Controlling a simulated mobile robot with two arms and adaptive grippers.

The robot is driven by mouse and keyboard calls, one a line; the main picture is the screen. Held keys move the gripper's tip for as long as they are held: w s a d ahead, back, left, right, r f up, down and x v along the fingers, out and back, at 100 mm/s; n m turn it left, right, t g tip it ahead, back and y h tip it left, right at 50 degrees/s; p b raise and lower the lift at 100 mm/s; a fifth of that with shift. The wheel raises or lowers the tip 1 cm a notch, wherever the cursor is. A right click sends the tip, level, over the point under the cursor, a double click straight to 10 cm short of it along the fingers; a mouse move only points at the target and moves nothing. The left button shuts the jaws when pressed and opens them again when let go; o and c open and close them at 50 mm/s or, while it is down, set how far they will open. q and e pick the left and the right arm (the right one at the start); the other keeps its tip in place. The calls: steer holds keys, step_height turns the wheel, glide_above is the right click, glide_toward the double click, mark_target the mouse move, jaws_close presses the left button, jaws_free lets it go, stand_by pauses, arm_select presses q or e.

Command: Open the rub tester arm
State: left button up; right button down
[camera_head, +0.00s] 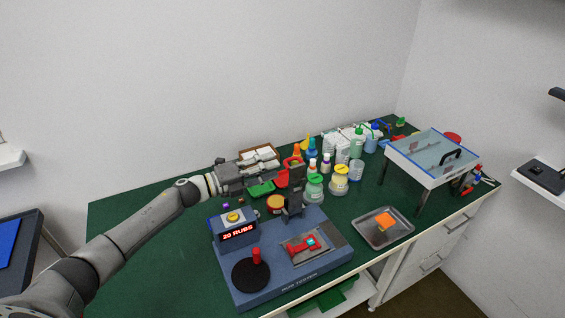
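The rub tester (270,283) is a blue-grey machine on the green bench. It has a display reading "20 RUBS", a yellow button (234,217), a black disc with a red knob (257,257), and a bed holding a red item with a light blue patch (304,245). A dark upright part (295,195), which looks like the tester arm, stands raised at its back. My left gripper (283,160) is behind and above the machine, near the top of that dark part. Its fingers are small and partly hard to make out, so contact is unclear. My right gripper is not in view.
Several bottles and jars (340,180) crowd the bench behind and right of the tester. A metal tray (383,238) with an orange item lies to the right. A clear-topped box on legs (434,157) stands farther right. Bare green bench (130,225) lies at the left.

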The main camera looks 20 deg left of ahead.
arm_select(q)
steer(key=shift+v, duration=2.75)
steer(key=shift+f, duration=0.1)
